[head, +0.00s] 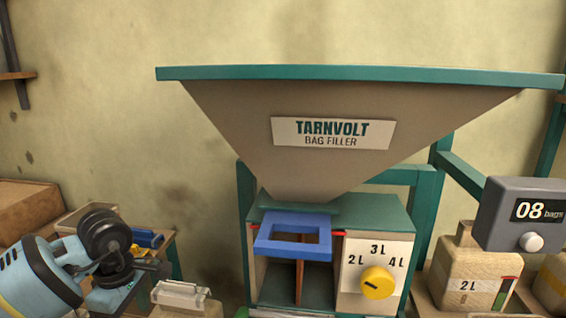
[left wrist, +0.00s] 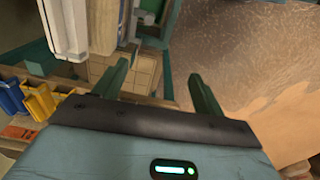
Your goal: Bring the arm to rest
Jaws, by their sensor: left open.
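My left arm comes in at the lower left of the head view, low and left of the bag filler (head: 340,135). Its gripper (left wrist: 162,88) shows in the left wrist view with two dark green fingers spread apart and nothing between them. In the head view the fingers are hard to make out behind my wrist. My right gripper is in neither view.
The bag filler has a blue frame (head: 293,236) under its hopper and a yellow dial (head: 377,283). A grey counter box reading 08 (head: 530,212) and a 2L bag (head: 470,275) are at right.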

